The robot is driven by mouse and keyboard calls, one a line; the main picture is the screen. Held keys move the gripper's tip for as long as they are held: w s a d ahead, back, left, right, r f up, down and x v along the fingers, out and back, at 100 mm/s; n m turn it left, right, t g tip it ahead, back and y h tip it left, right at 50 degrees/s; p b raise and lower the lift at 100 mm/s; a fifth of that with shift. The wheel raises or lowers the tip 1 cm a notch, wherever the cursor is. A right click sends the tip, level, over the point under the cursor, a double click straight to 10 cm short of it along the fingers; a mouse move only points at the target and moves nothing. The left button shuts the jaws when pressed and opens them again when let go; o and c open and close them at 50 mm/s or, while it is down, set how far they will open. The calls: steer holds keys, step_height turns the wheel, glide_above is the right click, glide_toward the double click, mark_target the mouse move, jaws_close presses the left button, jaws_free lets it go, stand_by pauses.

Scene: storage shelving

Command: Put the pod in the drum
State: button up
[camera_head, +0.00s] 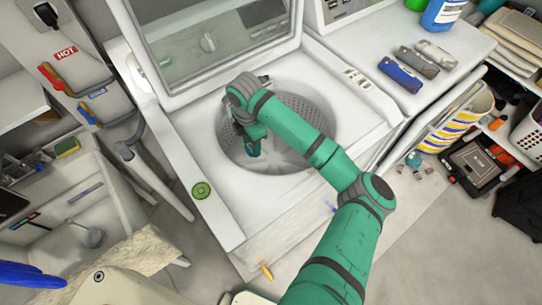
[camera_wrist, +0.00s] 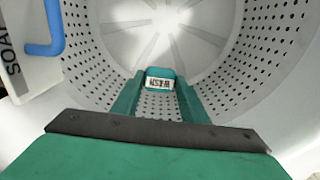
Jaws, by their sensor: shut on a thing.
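The washer's perforated metal drum (camera_head: 312,112) is open at the top in the head view. My gripper (camera_head: 253,148) reaches down into the drum opening, with my arm crossing over its right side. In the wrist view, my gripper (camera_wrist: 158,92) has its two green fingers on either side of a small teal pod (camera_wrist: 159,73) with a white printed label, and is shut on it. The drum wall (camera_wrist: 225,80) and finned bottom (camera_wrist: 155,30) show beyond the pod. The pod cannot be made out in the head view.
The raised glass lid (camera_head: 215,45) stands behind the drum. A white panel marked SOAP (camera_wrist: 22,75) with a blue handle (camera_wrist: 50,40) is close on the left in the wrist view. A green disc (camera_head: 202,190) lies on the washer's front left rim. Hoses hang at left.

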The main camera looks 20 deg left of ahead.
steer(key=shift+s+a+f, duration=0.1)
steer(key=shift+s+f, duration=0.1)
steer(key=shift+f, duration=1.55)
steer(key=shift+s+d+f, duration=0.1)
steer(key=shift+s+f, duration=0.1)
steer(key=shift+f, duration=1.55)
steer(key=shift+s+a+f, duration=0.1)
steer(key=shift+s+f, duration=0.1)
steer(key=shift+f, duration=1.55)
steer(key=shift+f, duration=0.6)
steer(key=o, duration=1.1)
steer(key=shift+r+n, duration=0.15)
steer(key=shift+n, duration=0.15)
step_height(320, 180, up, 13)
